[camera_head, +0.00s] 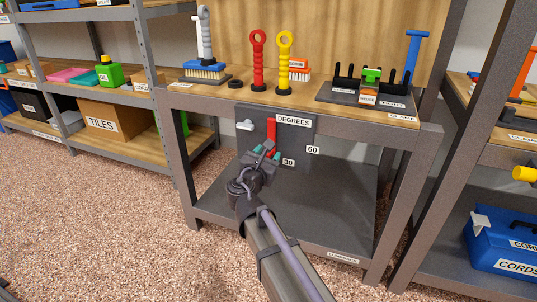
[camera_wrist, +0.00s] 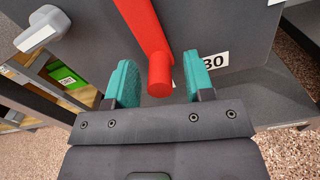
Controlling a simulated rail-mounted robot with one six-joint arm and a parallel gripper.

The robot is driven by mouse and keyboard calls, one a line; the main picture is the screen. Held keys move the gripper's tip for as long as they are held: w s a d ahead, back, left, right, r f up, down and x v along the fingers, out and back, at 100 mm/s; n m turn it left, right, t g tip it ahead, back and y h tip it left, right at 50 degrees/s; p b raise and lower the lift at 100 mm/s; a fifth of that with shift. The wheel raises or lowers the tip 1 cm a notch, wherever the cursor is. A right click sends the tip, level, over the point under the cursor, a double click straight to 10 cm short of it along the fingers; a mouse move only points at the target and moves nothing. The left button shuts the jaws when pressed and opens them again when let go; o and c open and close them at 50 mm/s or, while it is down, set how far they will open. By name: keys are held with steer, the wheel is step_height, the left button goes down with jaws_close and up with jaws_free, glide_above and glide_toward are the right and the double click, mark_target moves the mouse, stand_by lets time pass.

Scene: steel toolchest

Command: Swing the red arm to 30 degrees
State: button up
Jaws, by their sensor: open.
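The red arm (camera_head: 271,130) hangs down the front of a dark panel (camera_head: 250,117) labelled DEGREES (camera_head: 293,121). In the wrist view the red arm (camera_wrist: 146,25) comes from the top and ends in a round red knob (camera_wrist: 160,80). My gripper (camera_head: 265,152) is at the lower end of the arm. In the wrist view my gripper (camera_wrist: 158,84) is open, with teal fingers on the left and right of the knob and visible gaps on both sides. The 30 label (camera_head: 288,162) is right of the knob, partly hidden by the right finger in the wrist view. The 60 label (camera_head: 313,150) is higher right.
A light grey handle (camera_head: 245,126) sticks out from the panel, left of the red arm. The workbench top above holds brushes, red and yellow ring-topped tools (camera_head: 284,65) and a dark tray (camera_head: 330,92). The grey lower shelf (camera_head: 335,220) is largely bare.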

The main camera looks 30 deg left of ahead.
steer(key=shift+w+a, duration=0.15)
steer(key=shift+w, duration=0.4)
jaws_close()
